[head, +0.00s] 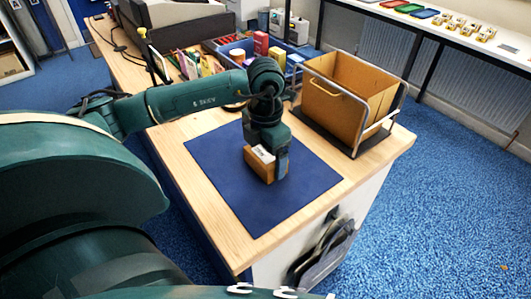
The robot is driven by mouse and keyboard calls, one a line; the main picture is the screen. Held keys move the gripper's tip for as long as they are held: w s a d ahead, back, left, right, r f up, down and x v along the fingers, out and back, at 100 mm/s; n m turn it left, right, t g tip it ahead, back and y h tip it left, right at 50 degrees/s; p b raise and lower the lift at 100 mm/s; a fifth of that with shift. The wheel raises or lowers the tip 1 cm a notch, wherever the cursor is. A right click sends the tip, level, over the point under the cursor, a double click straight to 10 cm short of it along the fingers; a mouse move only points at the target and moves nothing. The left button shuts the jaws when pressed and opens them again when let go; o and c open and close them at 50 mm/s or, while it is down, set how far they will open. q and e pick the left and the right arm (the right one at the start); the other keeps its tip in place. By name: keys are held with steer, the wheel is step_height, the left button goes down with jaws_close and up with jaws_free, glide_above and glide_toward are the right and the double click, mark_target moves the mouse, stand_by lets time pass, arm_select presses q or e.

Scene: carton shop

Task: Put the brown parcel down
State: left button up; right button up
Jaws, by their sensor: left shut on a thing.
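The brown parcel (258,170) is a small box with a pale label on its top. It is at the middle of the dark blue mat (221,181) on the wooden counter. My left gripper (268,160) comes down from above and is shut on the parcel. The gripper's fingers hide part of it. I cannot tell whether the parcel's underside touches the mat. My right gripper does not show.
An open brown carton (345,95) in a metal frame stands on the counter at the right. A blue tray (292,57) with small boxes stands behind. The mat is clear around the parcel. The counter's front corner (238,268) is near.

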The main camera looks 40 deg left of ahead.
arm_select(q)
steer(key=o, duration=0.9)
steer(key=shift+f, duration=0.1)
steer(key=shift+o, duration=0.2)
step_height(320, 180, up, 12)
steer(key=shift+r, duration=0.2)
